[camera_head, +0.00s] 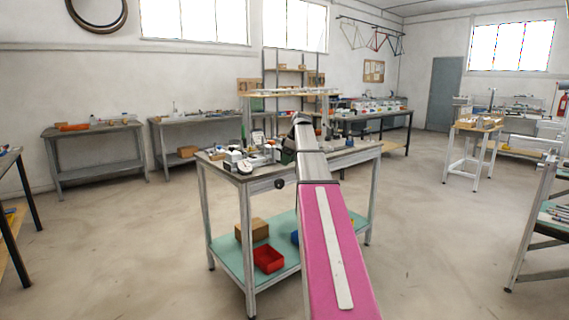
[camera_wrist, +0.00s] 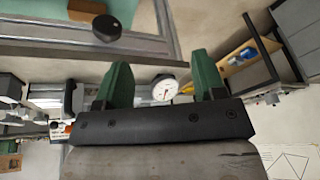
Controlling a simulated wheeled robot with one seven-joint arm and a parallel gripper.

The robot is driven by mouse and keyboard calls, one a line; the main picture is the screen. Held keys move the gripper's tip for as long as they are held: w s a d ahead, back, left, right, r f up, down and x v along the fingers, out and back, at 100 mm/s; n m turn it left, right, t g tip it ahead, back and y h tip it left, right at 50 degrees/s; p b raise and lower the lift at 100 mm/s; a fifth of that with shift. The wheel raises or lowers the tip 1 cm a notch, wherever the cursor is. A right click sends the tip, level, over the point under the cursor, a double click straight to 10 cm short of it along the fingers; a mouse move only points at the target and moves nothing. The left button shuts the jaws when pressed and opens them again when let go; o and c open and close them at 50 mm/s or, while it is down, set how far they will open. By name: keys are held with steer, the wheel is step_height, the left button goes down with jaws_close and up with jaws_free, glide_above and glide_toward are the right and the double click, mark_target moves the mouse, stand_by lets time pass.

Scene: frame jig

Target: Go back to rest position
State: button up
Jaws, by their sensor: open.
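My gripper (camera_wrist: 162,85) shows in the wrist view, with two green fingers standing well apart. It is open, and nothing is between the fingertips that I can see held. A round white dial gauge (camera_wrist: 165,88) shows behind the gap between the fingers. In the head view my arm, with a pink cover, reaches forward over the workbench (camera_head: 348,157). The gripper's fingers are hardly visible there, at the far end of the arm. The arm hides part of the bench top.
Small devices, including a dial gauge (camera_head: 245,166), stand on the left of the bench top. The lower shelf (camera_head: 229,257) holds a red bin (camera_head: 268,259) and a cardboard box (camera_head: 252,230). Other benches line the walls. The floor (camera_head: 130,250) at left is clear.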

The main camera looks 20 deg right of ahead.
steer(key=shift+s+f, duration=0.1)
steer(key=shift+s, duration=0.1)
stand_by(0.3)
steer(key=s+a+f+m, duration=0.2)
steer(key=s+a+f, duration=0.15)
steer(key=f, duration=0.45)
steer(key=s+a+f+m, duration=0.1)
steer(key=s+a+f, duration=0.2)
steer(key=a+f, duration=0.35)
steer(key=s+a+f+m+h, duration=0.1)
steer(key=s+a+f+m, duration=0.1)
steer(key=s+f, duration=0.6)
steer(key=s+a+f+m+g+h, duration=0.1)
steer(key=s+a+f+m, duration=0.2)
steer(key=s+a+f, duration=0.2)
steer(key=s+a+f+m+h, duration=0.1)
steer(key=s+a+f, duration=0.3)
steer(key=s+f, duration=0.7)
steer(key=shift+a+f+m, duration=0.2)
steer(key=shift+f+m, duration=0.5)
steer(key=shift+f, duration=0.2)
